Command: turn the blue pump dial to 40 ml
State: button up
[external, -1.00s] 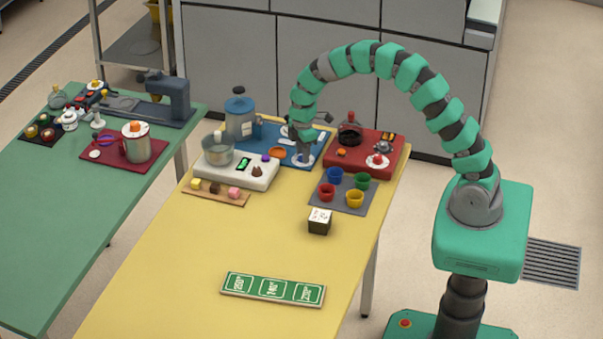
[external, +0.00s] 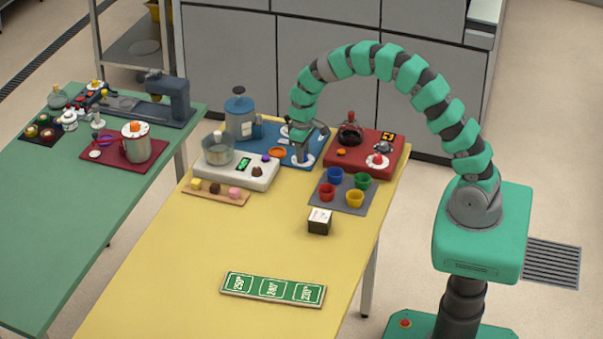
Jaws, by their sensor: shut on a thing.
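The blue pump (external: 240,117) stands at the back of the yellow table, with a blue tank and a flat blue base (external: 270,150). The white dial (external: 303,160) is at the right end of that base. My gripper (external: 302,152) points down over this dial and is shut on its middle part. My gripper and wrist cover most of the dial's knob. The scale marks and the 40 ml mark are too small to read.
A red unit (external: 343,157) stands close on the right. Colored cups on a grey mat (external: 341,205) are in front. The table's front half is mostly clear, with a green sign (external: 272,289).

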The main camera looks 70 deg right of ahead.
jog(key=shift+m, duration=0.6)
jog(key=shift+w, duration=0.1)
jog(key=o, duration=0.9)
jog(key=shift+o, duration=0.2)
jog(key=shift+r, duration=0.1)
notch_tip(320, 180, up, 14)
jog(key=shift+f, duration=0.25)
